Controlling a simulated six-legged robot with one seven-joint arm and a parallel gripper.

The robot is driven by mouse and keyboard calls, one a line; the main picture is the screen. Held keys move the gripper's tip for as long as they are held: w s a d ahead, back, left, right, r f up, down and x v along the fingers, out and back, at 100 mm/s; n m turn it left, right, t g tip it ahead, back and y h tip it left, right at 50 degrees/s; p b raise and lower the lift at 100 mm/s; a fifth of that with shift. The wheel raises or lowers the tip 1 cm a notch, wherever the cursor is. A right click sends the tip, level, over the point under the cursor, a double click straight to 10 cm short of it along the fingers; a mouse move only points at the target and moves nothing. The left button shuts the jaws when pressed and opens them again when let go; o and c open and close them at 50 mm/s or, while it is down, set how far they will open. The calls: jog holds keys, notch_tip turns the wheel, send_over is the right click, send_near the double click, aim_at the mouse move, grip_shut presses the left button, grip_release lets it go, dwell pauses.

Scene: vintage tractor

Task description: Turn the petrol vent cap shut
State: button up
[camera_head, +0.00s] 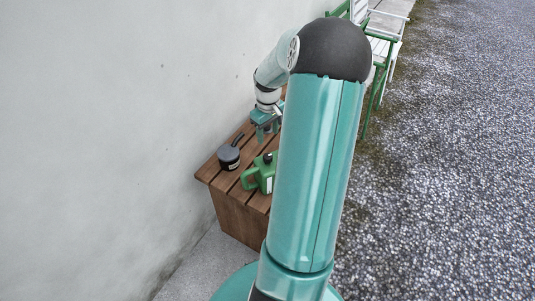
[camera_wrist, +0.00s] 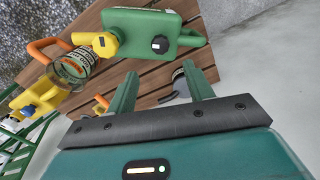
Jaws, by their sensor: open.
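The green petrol can (camera_wrist: 140,22) lies beyond my fingertips in the wrist view; in the head view the can (camera_head: 249,180) stands on the bench, partly hidden by my arm. A small black cap (camera_wrist: 160,44), which looks like the vent cap, is on the can's top. A larger yellow cap or spout (camera_wrist: 104,44) is to its left. My gripper (camera_wrist: 160,70) is open and empty, with the black cap in line with the gap between its fingers and apart from them. I cannot tell whether the cap is loose or tight.
The slatted wooden bench (camera_head: 208,170) stands against a pale wall. A dark, long-handled pot (camera_head: 229,155) is on it, partly behind my right finger in the wrist view. A glass jar (camera_wrist: 76,66) and a yellow item (camera_wrist: 38,102) are at left. Gravel (camera_head: 440,180) is clear.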

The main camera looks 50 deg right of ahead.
aim_at(268, 155)
notch_tip(268, 155, down, 11)
jog(key=shift+f, duration=0.1)
dwell(0.3)
jog(key=c, duration=1)
